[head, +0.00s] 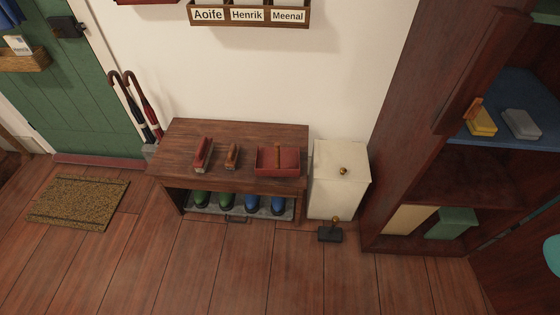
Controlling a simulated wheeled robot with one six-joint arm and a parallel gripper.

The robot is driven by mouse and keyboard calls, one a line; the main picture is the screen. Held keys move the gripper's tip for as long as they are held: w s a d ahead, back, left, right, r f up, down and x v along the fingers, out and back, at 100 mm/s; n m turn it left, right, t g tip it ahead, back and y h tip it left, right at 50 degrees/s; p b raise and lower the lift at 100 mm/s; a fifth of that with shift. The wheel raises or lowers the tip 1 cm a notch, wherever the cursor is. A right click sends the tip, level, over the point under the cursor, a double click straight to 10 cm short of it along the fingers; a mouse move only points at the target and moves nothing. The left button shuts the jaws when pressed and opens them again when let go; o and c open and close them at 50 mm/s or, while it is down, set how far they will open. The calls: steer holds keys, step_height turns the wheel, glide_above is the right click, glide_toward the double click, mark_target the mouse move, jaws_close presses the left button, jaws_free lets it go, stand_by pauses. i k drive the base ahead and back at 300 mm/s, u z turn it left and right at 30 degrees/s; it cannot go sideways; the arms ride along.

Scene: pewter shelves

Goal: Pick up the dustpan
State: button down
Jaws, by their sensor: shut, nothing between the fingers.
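The dustpan (268,167) looks like the red, shallow pan with a light wooden handle on the right part of the dark wooden bench (180,140). It lies on the bench top, its handle pointing toward the wall. Two brush-like things lie to its left, apart from it: a red one (202,152) with a pale edge and a smaller brown wooden one (231,156). My gripper is not in view.
Green and blue boots (250,205) stand under the bench. A white bin (335,190) is at its right, with a small dark object (330,234) on the floor before it. An open cabinet (400,170) stands at right. The front floor is clear.

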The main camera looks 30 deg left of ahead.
mark_target(278, 161)
steer(key=u, duration=0.7)
steer(key=i, duration=1.05)
steer(key=u, duration=1.85)
